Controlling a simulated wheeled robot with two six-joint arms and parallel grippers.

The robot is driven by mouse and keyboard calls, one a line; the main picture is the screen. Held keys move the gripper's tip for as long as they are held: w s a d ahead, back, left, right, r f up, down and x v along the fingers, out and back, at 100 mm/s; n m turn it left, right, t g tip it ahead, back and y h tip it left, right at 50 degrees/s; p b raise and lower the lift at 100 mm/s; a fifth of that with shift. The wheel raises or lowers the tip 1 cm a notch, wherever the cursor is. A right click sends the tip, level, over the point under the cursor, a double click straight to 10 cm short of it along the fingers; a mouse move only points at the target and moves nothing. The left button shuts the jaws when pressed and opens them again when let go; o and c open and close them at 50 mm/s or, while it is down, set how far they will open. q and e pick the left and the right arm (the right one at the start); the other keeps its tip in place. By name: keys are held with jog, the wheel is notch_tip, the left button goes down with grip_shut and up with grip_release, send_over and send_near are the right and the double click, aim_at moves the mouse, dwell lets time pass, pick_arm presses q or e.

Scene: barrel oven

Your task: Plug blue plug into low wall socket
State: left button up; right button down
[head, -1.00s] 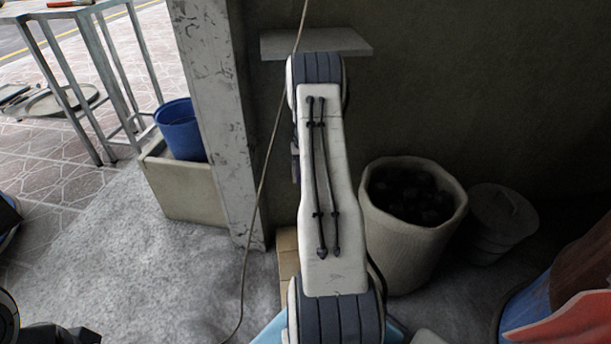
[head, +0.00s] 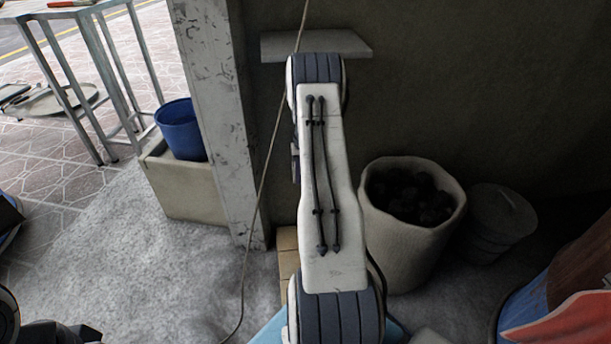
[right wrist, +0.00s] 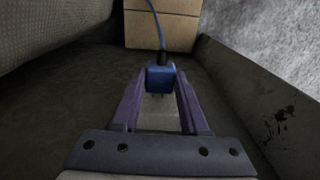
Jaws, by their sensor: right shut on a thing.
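The blue plug (right wrist: 160,78) sits between the purple fingers of my right gripper (right wrist: 160,86), which is shut on it. Its blue cable leaves the far side of the plug and runs up the picture. Short prongs seem to show on the plug's near side. A pale grey surface (right wrist: 159,113) lies behind the fingers; I cannot tell whether it is the wall socket or part of my gripper. My left gripper is not in view.
A bin of dark lumps (head: 398,240) stands close to the right of my arm, with a lidded pot (head: 495,222) beyond. A pale post (head: 218,120) stands left. A tan block (head: 288,252) sits at the wall's foot; a shelf (head: 355,45) is above.

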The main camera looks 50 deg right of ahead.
dwell(0.4)
jog(key=shift+p, duration=0.45)
jog(key=shift+w+d, duration=0.4)
jog(key=shift+w, duration=0.05)
jog(key=shift+c, duration=1.7)
grip_release()
